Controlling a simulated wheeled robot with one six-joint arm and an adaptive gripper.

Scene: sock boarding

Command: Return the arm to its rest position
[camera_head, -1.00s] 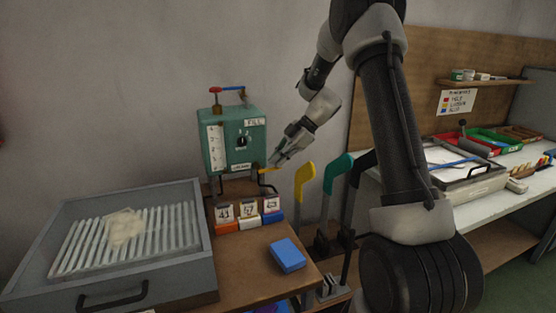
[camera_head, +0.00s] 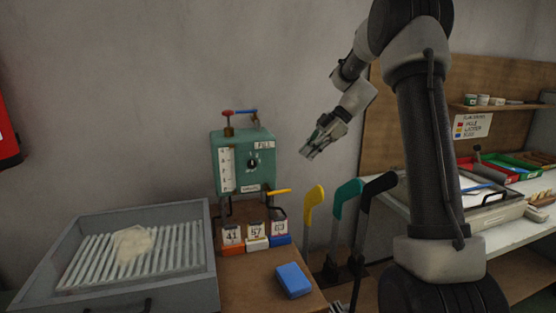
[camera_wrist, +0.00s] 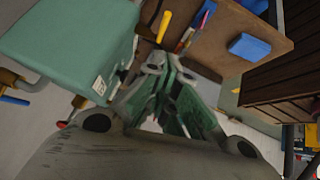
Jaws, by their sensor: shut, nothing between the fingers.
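My gripper (camera_head: 309,153) is raised in the air to the right of the green fill box (camera_head: 230,165), clear of it. Its fingers are closed together with nothing between them. In the wrist view my gripper (camera_wrist: 185,125) shows its green finger pads close together, with the green box (camera_wrist: 75,40) at the upper left. My arm stands bent above the right side of the bench in the head view.
A metal tray (camera_head: 210,262) with a slatted rack and a pale cloth (camera_head: 133,242) is at left. Numbered blocks and a blue block (camera_head: 293,280) sit on the wooden bench. Yellow (camera_head: 314,208), teal (camera_head: 345,195) and black (camera_head: 376,190) sock forms stand right of it.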

